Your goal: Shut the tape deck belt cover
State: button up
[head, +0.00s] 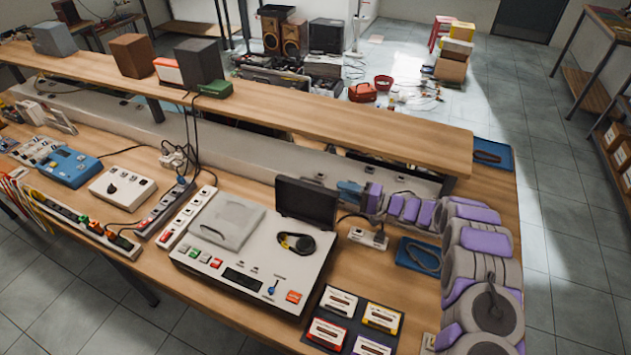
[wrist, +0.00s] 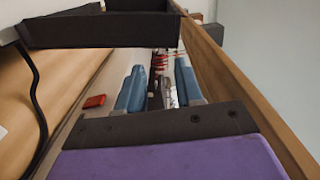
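The tape deck (head: 262,262) is a pale box on the bench, with buttons along its front. Its black belt cover (head: 307,202) stands upright at the back right edge, open. The dark belt and pulley (head: 297,243) lie exposed in front of it. My gripper (head: 347,189), with blue fingers, is just behind and right of the raised cover in the head view. In the wrist view my gripper (wrist: 160,75) has its two blue fingers apart with nothing held between them. A dark panel, likely the cover (wrist: 100,30), crosses the top left there. Whether anything touches it is unclear.
A raised wooden shelf (head: 250,105) runs behind the deck, close to my arm. A white power strip (head: 368,238) with a cable is right of the deck. Several cassettes (head: 325,333) lie in front. A blue tray (head: 418,256) is near my arm.

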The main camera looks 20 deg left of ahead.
aim_at(315, 181)
jog(key=a, duration=0.5)
jog(key=shift+w+a, duration=0.35)
jog(key=shift+a, duration=0.05)
jog(key=shift+w+a+r+b, duration=0.1)
jog(key=shift+w+a+b, duration=0.1)
jog(key=shift+a, duration=0.4)
jog(key=shift+w+a+r+b, duration=0.1)
jog(key=shift+w+a+b, duration=0.05)
jog(key=shift+a, duration=0.45)
jog(key=a, duration=0.3)
jog(key=shift+w+a+f, duration=0.1)
jog(key=shift+f, duration=0.15)
jog(key=shift+d+r, duration=0.2)
jog(key=shift+d, duration=0.65)
jog(key=c, duration=0.4)
grip_shut()
jog(key=shift+a, duration=0.15)
